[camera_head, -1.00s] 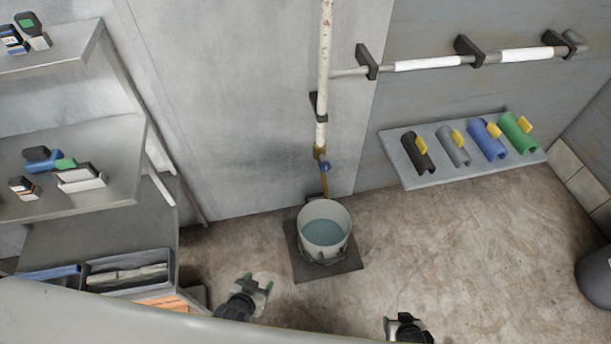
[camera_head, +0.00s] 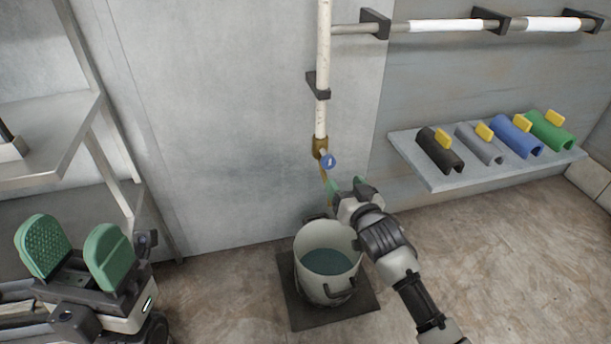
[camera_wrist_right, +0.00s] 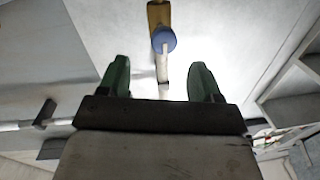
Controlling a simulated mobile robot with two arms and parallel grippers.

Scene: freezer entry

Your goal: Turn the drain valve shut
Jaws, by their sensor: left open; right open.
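The drain valve (camera_head: 320,148) is a brass fitting with a round blue handle (camera_head: 328,162) at the bottom of the white vertical pipe (camera_head: 323,60). In the right wrist view the blue handle (camera_wrist_right: 163,40) lies ahead, beyond the fingertips and roughly midway between them. My right gripper (camera_head: 347,187) is open and empty, just below and to the right of the handle, apart from it; it also shows in the wrist view (camera_wrist_right: 160,82). My left gripper (camera_head: 75,252) is open and empty at the lower left, far from the valve.
A bucket of water (camera_head: 328,262) stands on a dark mat (camera_head: 300,318) below the valve, under my right gripper. A wall shelf (camera_head: 425,172) at right holds several pipe sleeves with yellow tabs. Metal shelving (camera_head: 60,130) stands at left, near my left gripper.

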